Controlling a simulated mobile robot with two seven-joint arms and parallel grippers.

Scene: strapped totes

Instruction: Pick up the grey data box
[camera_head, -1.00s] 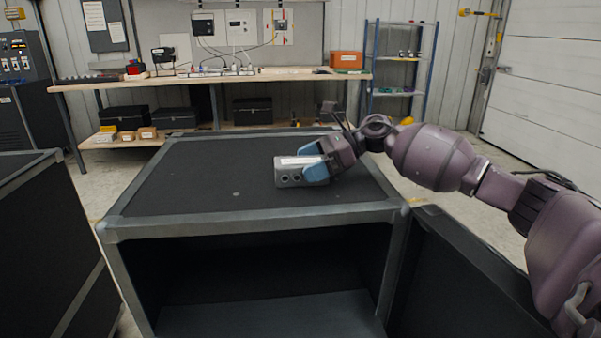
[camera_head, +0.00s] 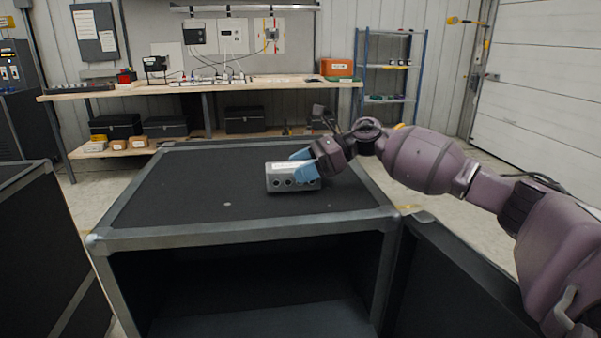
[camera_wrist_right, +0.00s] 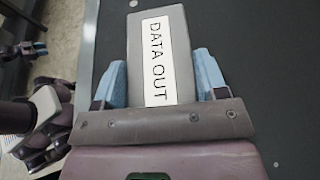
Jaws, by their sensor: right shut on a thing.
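The grey data box (camera_head: 280,183) is on the black top of a metal-edged case (camera_head: 190,195), near its right side. I cannot tell whether it is slightly raised. Round ports show on its front, and in the right wrist view the box (camera_wrist_right: 135,40) carries a white label reading "DATA OUT". My right gripper (camera_head: 303,168) reaches in from the right and is shut on the box. In the right wrist view its two blue fingers (camera_wrist_right: 162,80) stand on either side of the box.
The case is open at the front. Another dark case (camera_head: 35,240) stands at left, and a dark panel (camera_head: 455,280) stands at right. A workbench (camera_head: 200,88) and a blue-framed shelf (camera_head: 390,65) are behind. The case top left of the box is clear.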

